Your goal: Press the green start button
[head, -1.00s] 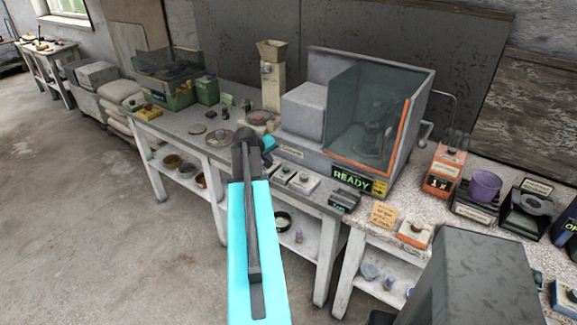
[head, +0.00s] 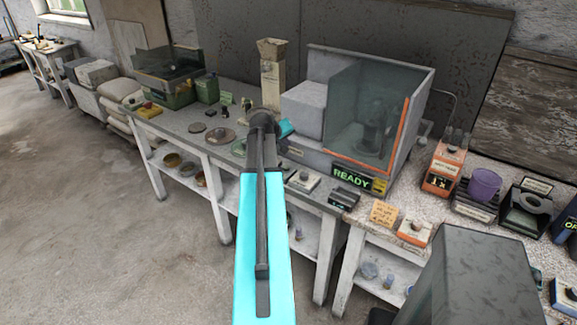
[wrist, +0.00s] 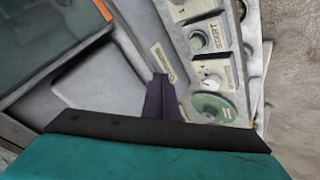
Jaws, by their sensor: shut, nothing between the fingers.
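The green start button (wrist: 198,42) is a round greenish cap on a pale plate beside the word START in the wrist view. My gripper (wrist: 160,84) is shut and empty, its dark fingertips to the left of the button plates and apart from the green button in the picture. I cannot tell its height above the surface. The machine's display (head: 352,180) reads READY.
In the wrist view a pale knob (wrist: 212,80) and a larger green disc (wrist: 214,107) sit in the same row as the button. In the head view a small control box (head: 303,181) stands at the bench's front edge. The machine's glass-fronted chamber (head: 365,115) rises behind.

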